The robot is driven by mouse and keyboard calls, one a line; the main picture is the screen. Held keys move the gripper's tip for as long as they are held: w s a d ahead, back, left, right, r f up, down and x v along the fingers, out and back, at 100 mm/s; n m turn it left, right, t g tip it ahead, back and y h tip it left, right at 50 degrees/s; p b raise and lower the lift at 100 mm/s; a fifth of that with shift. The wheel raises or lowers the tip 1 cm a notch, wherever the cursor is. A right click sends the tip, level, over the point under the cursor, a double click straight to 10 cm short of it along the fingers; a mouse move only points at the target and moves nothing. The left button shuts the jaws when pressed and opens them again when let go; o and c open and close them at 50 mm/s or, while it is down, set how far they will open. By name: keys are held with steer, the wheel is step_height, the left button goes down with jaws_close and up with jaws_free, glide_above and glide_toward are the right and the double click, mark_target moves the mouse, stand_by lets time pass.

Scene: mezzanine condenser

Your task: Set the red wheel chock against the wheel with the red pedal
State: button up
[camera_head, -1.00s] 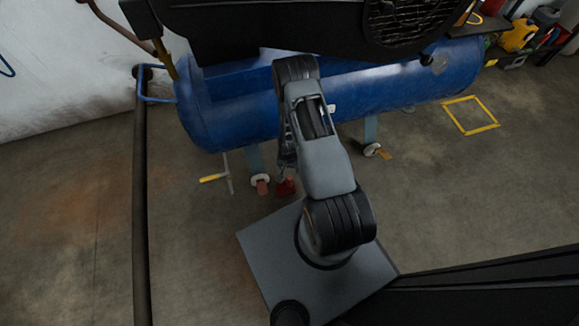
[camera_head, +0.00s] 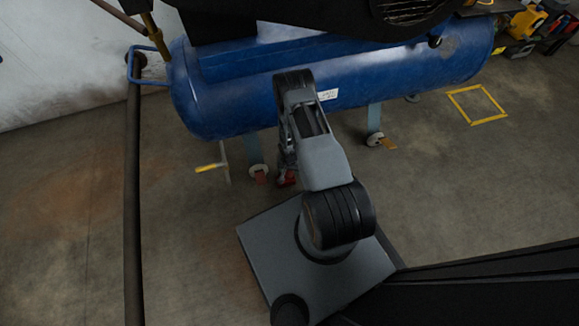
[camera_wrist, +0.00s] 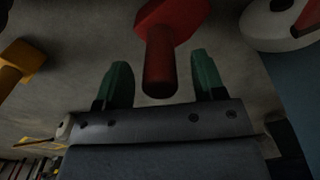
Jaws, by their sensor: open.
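The red wheel chock (camera_wrist: 173,25) lies on the floor, and its rod-like handle (camera_wrist: 159,70) points towards my gripper (camera_wrist: 162,88). My gripper's two green fingers are open on either side of the handle, with visible gaps. In the head view the red chock (camera_head: 288,179) shows beside my arm, which partly hides it and the gripper. The white wheel (camera_head: 258,172) with the red pedal (camera_head: 261,177) stands just left of the chock under the blue tank. In the wrist view this wheel (camera_wrist: 268,22) is at the upper right, apart from the chock.
The blue tank (camera_head: 220,105) overhangs the area on legs. A wheel (camera_head: 374,139) with a yellow pedal (camera_head: 389,144) stands to the right. A yellow-handled item (camera_head: 210,168) lies left. A yellow-orange object (camera_wrist: 22,62) is left in the wrist view. The floor in front is bare.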

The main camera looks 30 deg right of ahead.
steer(key=shift+f, duration=0.9)
steer(key=shift+c, duration=0.4)
jaws_close()
steer(key=shift+w+b, duration=0.1)
steer(key=shift+b, duration=0.25)
